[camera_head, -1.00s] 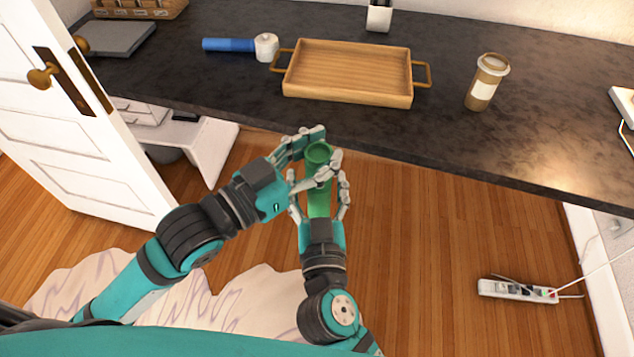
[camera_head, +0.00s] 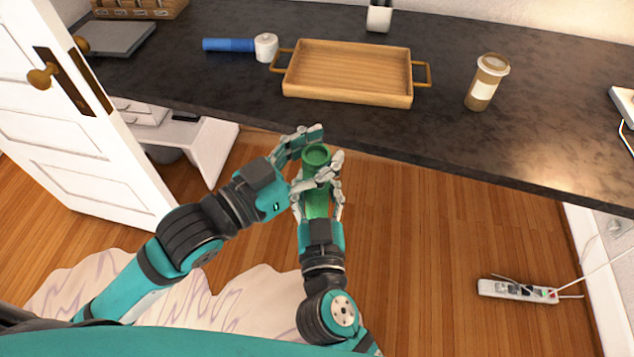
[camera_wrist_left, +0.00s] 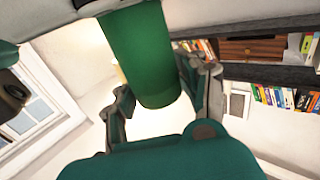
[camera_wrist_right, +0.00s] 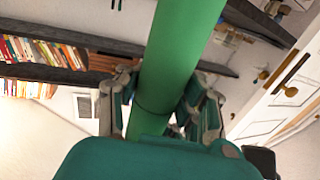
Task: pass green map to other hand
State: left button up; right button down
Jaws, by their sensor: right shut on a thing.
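The green map (camera_head: 316,157) is a rolled green tube, held roughly upright in front of the counter edge. My right gripper (camera_head: 318,190) is shut on its lower part from below. In the right wrist view the map (camera_wrist_right: 180,60) runs between the fingers of the right gripper (camera_wrist_right: 160,105). My left gripper (camera_head: 308,157) reaches in from the left, open, with its fingers around the upper part of the map. In the left wrist view the map's end (camera_wrist_left: 145,60) lies between the spread fingers of the left gripper (camera_wrist_left: 160,95), with a gap on one side.
A white door (camera_head: 85,150) stands at left. A power strip (camera_head: 517,290) lies on the floor at right.

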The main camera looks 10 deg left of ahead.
pick_arm(q)
jog(key=o, duration=0.4)
